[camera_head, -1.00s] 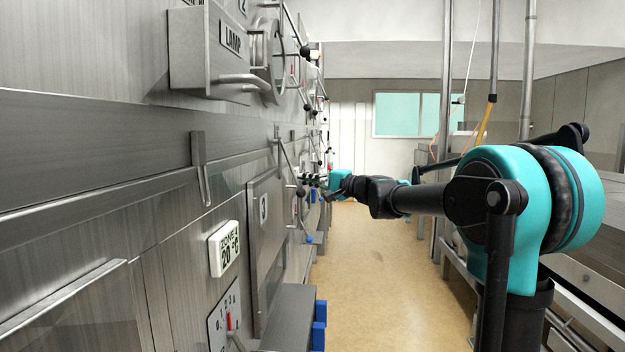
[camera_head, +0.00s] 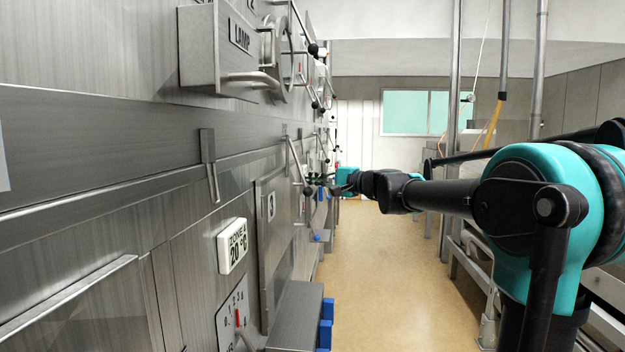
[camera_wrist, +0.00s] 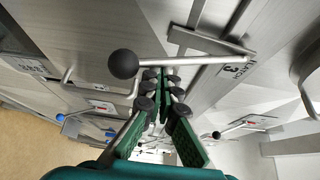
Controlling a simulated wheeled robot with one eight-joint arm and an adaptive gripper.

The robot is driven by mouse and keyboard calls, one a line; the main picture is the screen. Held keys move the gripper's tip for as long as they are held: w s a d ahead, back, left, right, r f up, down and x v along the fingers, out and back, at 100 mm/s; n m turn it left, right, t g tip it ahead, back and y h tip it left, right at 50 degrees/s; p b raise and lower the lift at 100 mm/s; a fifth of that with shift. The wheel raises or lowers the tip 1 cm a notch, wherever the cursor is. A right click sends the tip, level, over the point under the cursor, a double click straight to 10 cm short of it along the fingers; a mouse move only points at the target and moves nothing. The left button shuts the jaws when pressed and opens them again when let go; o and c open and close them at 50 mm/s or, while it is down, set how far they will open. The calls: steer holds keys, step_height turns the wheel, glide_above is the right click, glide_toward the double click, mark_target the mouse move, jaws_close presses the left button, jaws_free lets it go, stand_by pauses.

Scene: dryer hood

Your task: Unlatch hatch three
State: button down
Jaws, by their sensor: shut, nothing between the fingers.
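In the wrist view a lever with a black ball knob (camera_wrist: 124,64) crosses in front of my fingertips. Its straight metal rod runs right to a bracket by a label (camera_wrist: 236,70) that shows a "3". My gripper (camera_wrist: 165,82) is shut and empty, with its tips close to the rod; I cannot tell whether they touch it. In the head view my gripper (camera_head: 334,189) is small and far off beside the steel wall. A hatch panel (camera_head: 271,230) with a small number plate is on that wall, with a black-knobbed lever (camera_head: 308,190) at its upper right.
Another lever with a blue knob (camera_wrist: 60,117) and one with a dark knob (camera_wrist: 216,135) show in the wrist view. A lamp box (camera_head: 205,50) and a steel ledge (camera_head: 295,310) stick out from the wall. The tan floor (camera_head: 375,270) is clear.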

steer(key=shift+s+r+m, duration=0.1)
steer(key=shift+s+m, duration=0.3)
steer(key=shift+s, duration=0.1)
steer(key=s+r+m+g+h, duration=0.2)
steer(key=s+r+m+g, duration=0.6)
steer(key=r, duration=0.3)
steer(key=shift+s+a+m+h, duration=0.2)
steer(key=shift+s+m+h, duration=0.2)
steer(key=shift+s+m, duration=0.45)
steer(key=shift+r, duration=0.2)
steer(key=shift+f, duration=0.15)
step_height(320, 180, down, 4)
steer(key=d, duration=0.1)
steer(key=w+v, duration=0.1)
steer(key=v, duration=0.9)
steer(key=shift+s, duration=0.2)
steer(key=shift+a, duration=0.1)
